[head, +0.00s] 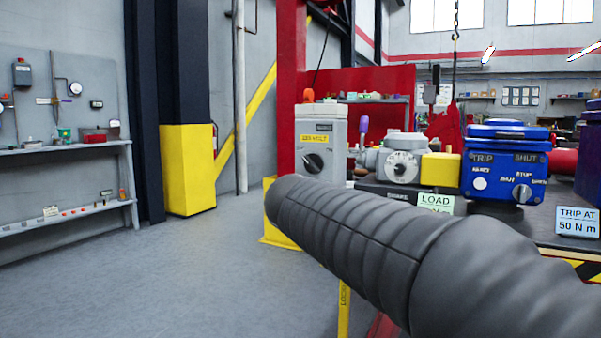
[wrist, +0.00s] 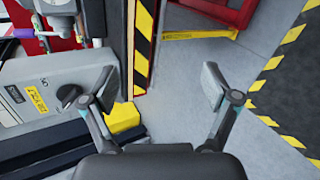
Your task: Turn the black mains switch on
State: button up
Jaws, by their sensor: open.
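The black mains switch (head: 313,162) is a round knob with a pale pointer mark on the front of a grey box (head: 330,125) with a yellow label. In the wrist view the black knob (wrist: 68,95) shows at the left, on the grey box (wrist: 40,72). My gripper (wrist: 160,85) is open and empty, with bare floor between its fingers. The knob lies outside the fingers, left of the left finger. In the head view my dark ribbed arm crosses the lower right and the gripper does not show.
A grey dial unit (head: 402,165), a yellow block (head: 440,169) and a blue actuator (head: 505,163) stand to the right of the switch box. A hazard-striped edge (wrist: 143,45) runs beside the box in the wrist view. The floor (head: 150,275) at left is clear.

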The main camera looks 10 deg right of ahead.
jog(key=w+a+r+n+t+h, duration=0.2)
jog(key=w+a+r+n, duration=0.25)
jog(key=w, duration=0.35)
jog(key=n+t+h+b, duration=0.1)
jog(key=n+t, duration=0.2)
send_near(308, 166)
jog(key=p+x, duration=0.1)
jog(key=x, duration=0.9)
jog(key=shift+d+p, duration=0.1)
jog(key=shift+p, duration=0.2)
jog(key=c, duration=1.1)
jog(key=shift+c, duration=0.2)
